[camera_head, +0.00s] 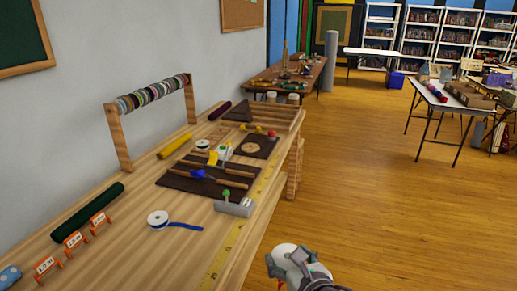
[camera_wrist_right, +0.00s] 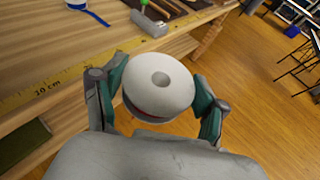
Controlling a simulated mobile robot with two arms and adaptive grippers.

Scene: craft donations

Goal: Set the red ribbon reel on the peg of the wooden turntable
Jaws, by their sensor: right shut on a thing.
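My right gripper (camera_head: 295,262) is shut on the red ribbon reel (camera_head: 283,251), in the air beyond the workbench's front edge. In the right wrist view the reel (camera_wrist_right: 148,95) sits between the two fingers (camera_wrist_right: 158,78). It has a white face with a center hole, tilted toward the camera, and a thin red band shows under its rim. A small pale round wooden disc (camera_head: 249,148) on a dark mat at the bench's far part may be the turntable; I cannot make out its peg. My left gripper is out of view.
The workbench (camera_head: 130,233) holds a white reel with blue ribbon (camera_head: 158,219), a grey block with a green knob (camera_head: 235,207), a dark mat with tools (camera_head: 178,182), orange stands (camera_head: 75,240) and a spool rack (camera_head: 152,95). The floor to the right (camera_head: 370,215) is clear.

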